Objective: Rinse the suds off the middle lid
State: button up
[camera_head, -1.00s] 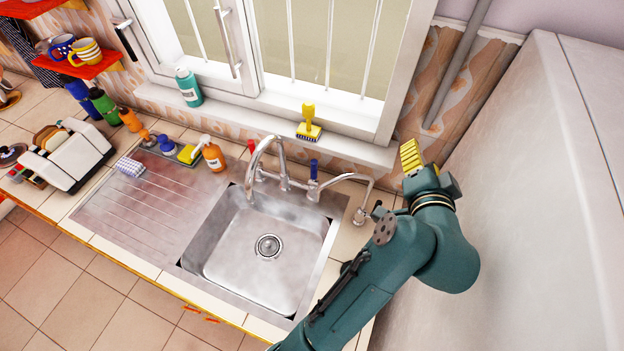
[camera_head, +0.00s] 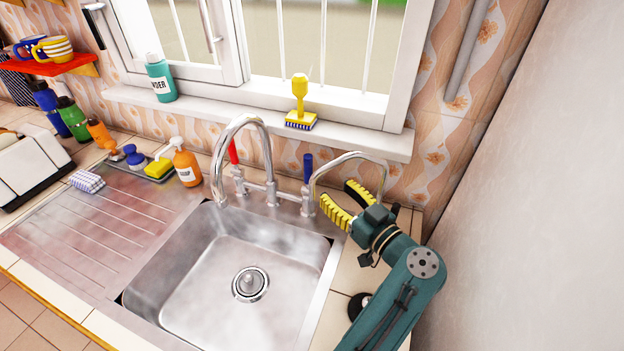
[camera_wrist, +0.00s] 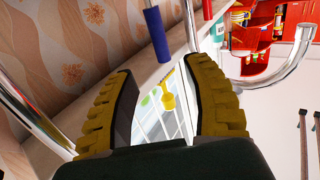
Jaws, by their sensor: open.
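No lid shows in either view. The metal sink (camera_head: 215,290) is empty, and I see no suds in it. A tall curved tap (camera_head: 243,125) rises behind it, with a red lever (camera_head: 233,152) on its left and a blue lever (camera_head: 308,167) on its right. My gripper (camera_head: 336,192) is open and empty, at the sink's back right corner, to the right of the blue lever. In the wrist view its yellow-padded fingers (camera_wrist: 158,66) are apart, and the blue lever (camera_wrist: 156,35) shows just beyond the tips, not gripped.
A thin chrome spout (camera_head: 345,158) arches close behind my gripper. A yellow brush (camera_head: 300,105) and a teal bottle (camera_head: 160,78) stand on the window sill (camera_head: 230,117). The drainboard (camera_head: 100,225) is mostly clear.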

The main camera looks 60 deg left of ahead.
aim_at(311, 169)
jog(key=a, duration=0.3)
jog(key=s+a, duration=0.1)
jog(key=a, duration=0.3)
jog(key=a+b, duration=0.1)
jog(key=a, duration=0.3)
jog(key=shift+s+a, duration=0.25)
jog(key=shift+s, duration=0.1)
grip_shut()
